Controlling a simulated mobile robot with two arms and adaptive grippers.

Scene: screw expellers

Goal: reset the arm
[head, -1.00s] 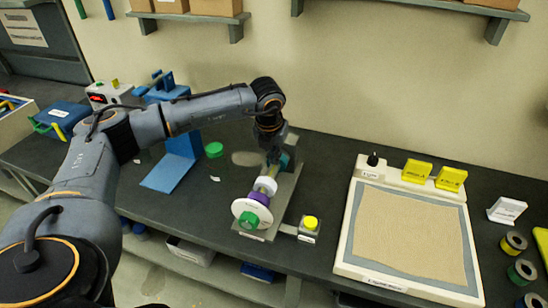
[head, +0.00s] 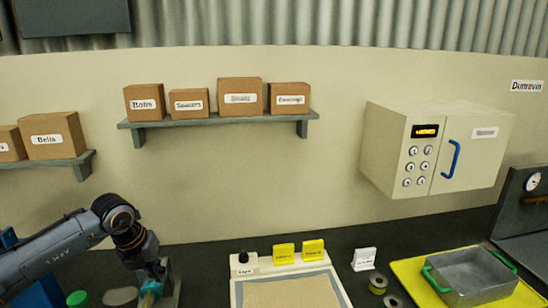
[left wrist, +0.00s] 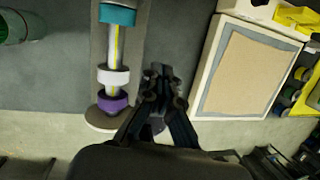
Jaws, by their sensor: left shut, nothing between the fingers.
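My left arm comes in at the lower left of the head view. Its gripper (head: 148,272) points down at the bench, over the screw expeller, which is mostly hidden and cut off by the picture's lower edge. In the left wrist view the gripper's dark fingers (left wrist: 160,80) are together and empty. The screw expeller (left wrist: 113,76), a shaft with teal, white and purple rings on a grey base, lies just left of the fingers. Whether they touch its base is unclear. My right gripper is in neither view.
A framed beige mat board (head: 290,292) lies right of the expeller, with yellow blocks (head: 284,254) at its back. A grey pan (head: 470,275) stands on a yellow tray (head: 408,270). Shelves (head: 220,120) with boxes and a cream cabinet (head: 435,150) hang on the wall.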

